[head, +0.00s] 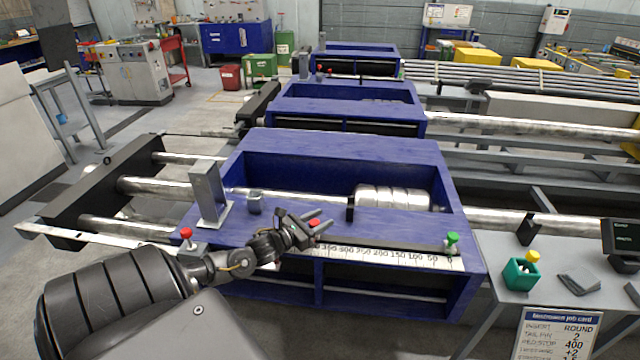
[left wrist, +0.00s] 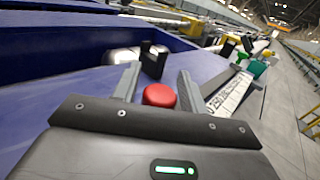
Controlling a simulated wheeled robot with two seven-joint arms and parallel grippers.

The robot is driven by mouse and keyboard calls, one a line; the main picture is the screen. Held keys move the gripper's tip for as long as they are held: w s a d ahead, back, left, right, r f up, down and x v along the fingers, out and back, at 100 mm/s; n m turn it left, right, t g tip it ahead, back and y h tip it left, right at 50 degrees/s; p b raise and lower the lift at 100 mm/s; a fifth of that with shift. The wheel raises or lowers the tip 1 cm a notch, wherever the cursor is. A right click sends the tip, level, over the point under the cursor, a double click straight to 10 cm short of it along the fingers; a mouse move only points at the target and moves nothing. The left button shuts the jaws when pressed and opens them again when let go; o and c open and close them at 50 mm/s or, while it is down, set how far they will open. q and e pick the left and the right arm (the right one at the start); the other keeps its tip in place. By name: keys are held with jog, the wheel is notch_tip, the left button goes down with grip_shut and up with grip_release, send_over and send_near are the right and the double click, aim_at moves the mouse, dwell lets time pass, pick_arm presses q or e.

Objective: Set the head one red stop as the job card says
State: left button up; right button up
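Head one is the nearest blue box frame (head: 350,145), with a white number scale (head: 390,256) along its front edge. A red knob (head: 314,222) sits by my left gripper (head: 318,222), near the scale's high-number end. In the left wrist view this red knob (left wrist: 160,95) lies between the spread fingers, with small gaps on both sides. Its base and the scale beside it are hidden. Another red knob (head: 185,233) stands on a grey block at the frame's front left corner. The job card (head: 557,335) shows "RED STOP 400"; its lower lines are cut off. My right gripper is out of view.
A green knob (head: 452,238) stands near the scale's 0 end. A grey upright bracket (head: 208,193) and small grey block (head: 255,202) stand left of the gripper. Further blue heads stand behind.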

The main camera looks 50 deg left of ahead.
pick_arm(q)
jog(key=shift+o, duration=0.6)
jog(key=shift+r, duration=0.25)
notch_tip(320, 180, up, 2)
jog(key=shift+r, duration=0.2)
jog(key=s+d+r+b, duration=0.2)
jog(key=s+d+r, duration=0.7)
jog(key=s+r, duration=0.1)
jog(key=shift+d, duration=0.3)
jog(key=shift+s, duration=0.1)
